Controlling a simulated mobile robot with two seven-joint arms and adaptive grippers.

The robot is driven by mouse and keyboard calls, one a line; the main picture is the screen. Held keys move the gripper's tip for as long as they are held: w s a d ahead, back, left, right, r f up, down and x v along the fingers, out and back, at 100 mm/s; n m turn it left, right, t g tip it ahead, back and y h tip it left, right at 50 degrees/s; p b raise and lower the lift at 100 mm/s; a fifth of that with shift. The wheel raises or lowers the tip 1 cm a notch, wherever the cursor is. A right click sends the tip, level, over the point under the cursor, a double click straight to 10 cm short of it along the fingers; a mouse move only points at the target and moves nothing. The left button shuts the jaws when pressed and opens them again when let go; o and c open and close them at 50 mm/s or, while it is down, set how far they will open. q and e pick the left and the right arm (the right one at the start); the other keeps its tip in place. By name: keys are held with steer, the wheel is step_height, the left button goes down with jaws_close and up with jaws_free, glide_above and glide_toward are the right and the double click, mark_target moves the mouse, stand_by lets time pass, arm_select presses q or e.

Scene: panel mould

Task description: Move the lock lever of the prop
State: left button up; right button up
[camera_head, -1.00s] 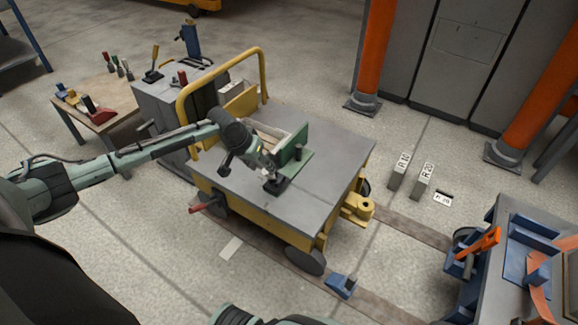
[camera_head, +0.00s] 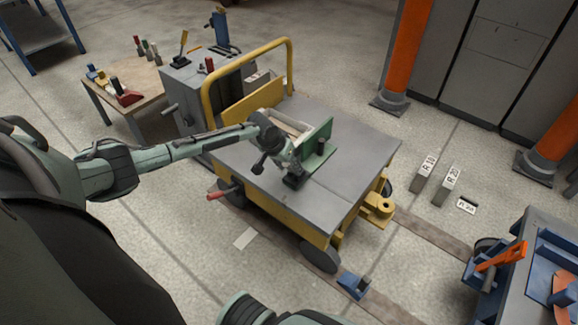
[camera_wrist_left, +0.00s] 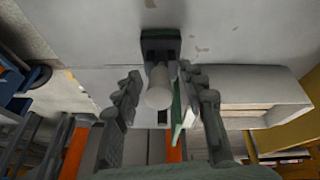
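A green upright plate (camera_head: 318,138) with a dark knob (camera_head: 321,147) stands on the grey deck of a yellow cart. A small black block (camera_head: 296,181) sits on the deck in front of it. My left gripper (camera_head: 288,168) is beside the plate, over the black block. In the left wrist view, its fingers (camera_wrist_left: 160,98) are spread apart. A pale round-ended post (camera_wrist_left: 158,90), rising from a dark base (camera_wrist_left: 160,42), shows between them, and the green plate (camera_wrist_left: 179,108) is near the right finger. I cannot tell which part is the lock lever, or whether the fingers touch anything. My right gripper is out of view.
The cart deck (camera_head: 350,150) is mostly clear, with a yellow rail (camera_head: 207,105) at its left end. A pale open box (camera_head: 282,125) stands behind the plate. A blue bench (camera_head: 535,250) is at the right, and a wooden table (camera_head: 100,90) at the far left.

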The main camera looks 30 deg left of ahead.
arm_select(q)
jaws_close()
stand_by(0.3)
